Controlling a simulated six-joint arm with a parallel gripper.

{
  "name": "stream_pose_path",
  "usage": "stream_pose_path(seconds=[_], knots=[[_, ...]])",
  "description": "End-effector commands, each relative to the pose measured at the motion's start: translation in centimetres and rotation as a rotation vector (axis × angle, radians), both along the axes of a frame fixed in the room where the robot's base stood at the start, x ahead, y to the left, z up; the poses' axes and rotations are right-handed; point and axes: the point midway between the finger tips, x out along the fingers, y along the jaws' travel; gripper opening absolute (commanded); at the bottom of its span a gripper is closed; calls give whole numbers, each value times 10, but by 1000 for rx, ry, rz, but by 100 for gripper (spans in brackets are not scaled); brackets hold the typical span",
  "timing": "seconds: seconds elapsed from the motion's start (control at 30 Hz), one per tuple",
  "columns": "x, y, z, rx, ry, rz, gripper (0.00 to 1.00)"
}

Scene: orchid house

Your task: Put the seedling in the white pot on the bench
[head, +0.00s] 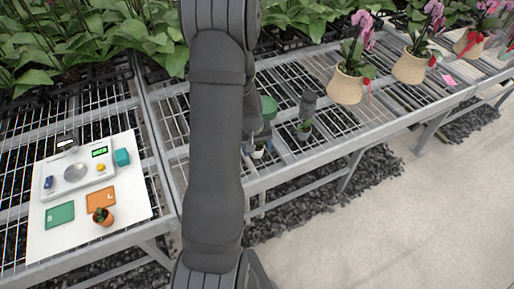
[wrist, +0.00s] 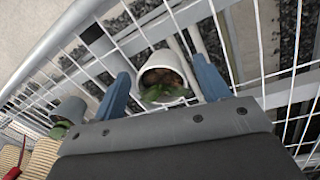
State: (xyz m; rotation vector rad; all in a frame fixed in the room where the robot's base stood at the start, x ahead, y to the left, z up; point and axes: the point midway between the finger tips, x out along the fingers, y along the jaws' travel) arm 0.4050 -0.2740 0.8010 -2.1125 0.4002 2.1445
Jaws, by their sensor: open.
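The white pot (wrist: 150,57) shows in the wrist view with brown soil and a small green seedling (wrist: 163,92) in it. My gripper (wrist: 165,80) is open, with one blue finger on each side of the pot. I cannot tell whether either finger touches it. In the head view my arm hides most of this spot; only a bit of the white pot (head: 258,153) shows by my gripper (head: 257,143). A small terracotta pot (head: 103,220) with a plant stands on the white board at the left, by the orange card.
The white board (head: 135,190) on the mesh bench (head: 120,95) holds a scale (head: 78,178), a green card (head: 60,215) and an orange card (head: 101,199). Woven baskets (head: 345,88) with orchids stand farther right.

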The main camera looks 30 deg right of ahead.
Motion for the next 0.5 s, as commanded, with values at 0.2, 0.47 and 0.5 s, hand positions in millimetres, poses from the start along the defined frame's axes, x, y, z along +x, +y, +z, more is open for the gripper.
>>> stream_pose_path(seconds=[0.2,0.47,0.5], knots=[[2,3,31,-2,-4,2,69],[3,9,81,-3,-4,2,69],[3,10,88,-2,-3,1,69]])
